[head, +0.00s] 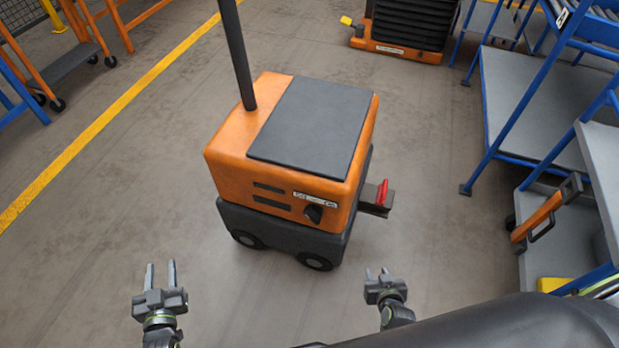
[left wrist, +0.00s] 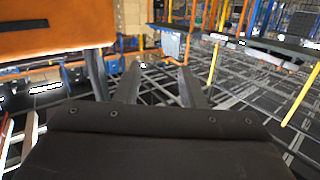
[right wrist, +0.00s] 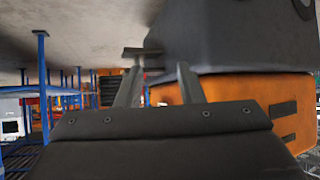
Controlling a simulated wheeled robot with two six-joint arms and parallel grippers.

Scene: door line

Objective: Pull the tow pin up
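The tow pin (head: 382,192) is a small red handle standing upright in the dark hitch (head: 373,209) on the right end of an orange tugger (head: 228,146). My left gripper (head: 161,274) is open and empty over the floor, in front and to the left of the tugger. My right gripper (head: 376,273) is open and empty, nearer to me than the hitch and below it in the head view. In the right wrist view, the orange tugger (right wrist: 245,88) and its dark base show beyond the open fingers; I cannot make out the red pin there.
A dark post (head: 236,50) rises from the tugger's far left. Blue-framed racks with grey shelves (head: 530,110) stand at the right. Another orange machine (head: 400,45) is at the back. A yellow line (head: 95,132) crosses clear floor at the left.

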